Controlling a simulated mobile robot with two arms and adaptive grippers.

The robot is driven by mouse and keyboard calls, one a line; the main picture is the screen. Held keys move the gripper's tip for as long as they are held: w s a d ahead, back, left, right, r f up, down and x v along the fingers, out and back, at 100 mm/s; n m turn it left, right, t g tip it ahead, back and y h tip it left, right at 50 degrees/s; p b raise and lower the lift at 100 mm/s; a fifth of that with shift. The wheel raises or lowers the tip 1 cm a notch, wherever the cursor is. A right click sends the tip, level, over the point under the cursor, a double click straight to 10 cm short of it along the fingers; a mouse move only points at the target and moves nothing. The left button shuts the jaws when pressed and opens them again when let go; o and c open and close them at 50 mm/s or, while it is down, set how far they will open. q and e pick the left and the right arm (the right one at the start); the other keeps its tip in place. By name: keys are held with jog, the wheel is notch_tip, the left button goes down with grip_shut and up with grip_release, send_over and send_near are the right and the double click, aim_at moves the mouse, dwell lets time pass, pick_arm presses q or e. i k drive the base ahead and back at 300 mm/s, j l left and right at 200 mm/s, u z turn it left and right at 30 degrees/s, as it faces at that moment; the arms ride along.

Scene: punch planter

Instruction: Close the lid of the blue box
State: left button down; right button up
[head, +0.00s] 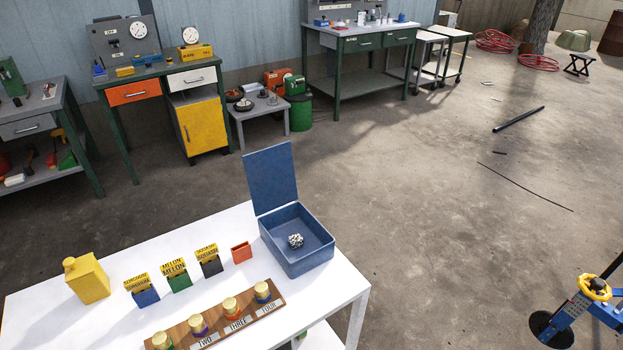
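The blue box (297,255) stands at the far right corner of the white table. Its lid (271,178) is open and stands nearly upright along the box's back left edge. A small black and white crumpled lump (295,240) lies inside the box. Neither of my grippers is in the head view.
On the white table (217,233) are a yellow bottle (89,279), several small seed-packet holders, an empty orange holder (241,252) and a wooden rack (222,318) of gold-topped pegs. Workbenches line the back wall. Open concrete floor lies right of the table.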

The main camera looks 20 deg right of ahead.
aim_at(270, 171)
jog(key=l+z, duration=0.15)
jog(key=l, duration=0.25)
jog(key=i+l+z, duration=0.2)
jog(key=l, duration=0.15)
jog(key=l+z, duration=0.15)
jog(key=l, duration=0.2)
jog(key=i+l+z, duration=0.15)
jog(key=l, duration=0.2)
jog(key=i+l, duration=0.3)
jog(key=i, duration=0.2)
jog(key=i+l+z, duration=0.1)
jog(key=i+l, duration=0.15)
jog(key=i, duration=0.25)
jog(key=i+l, duration=0.25)
jog(key=i, duration=0.25)
jog(key=i+u, duration=0.5)
jog(key=i+l+u, duration=0.15)
jog(key=i+u, duration=0.35)
jog(key=i+l+u, duration=0.3)
jog(key=u, duration=0.2)
jog(key=i, duration=0.05)
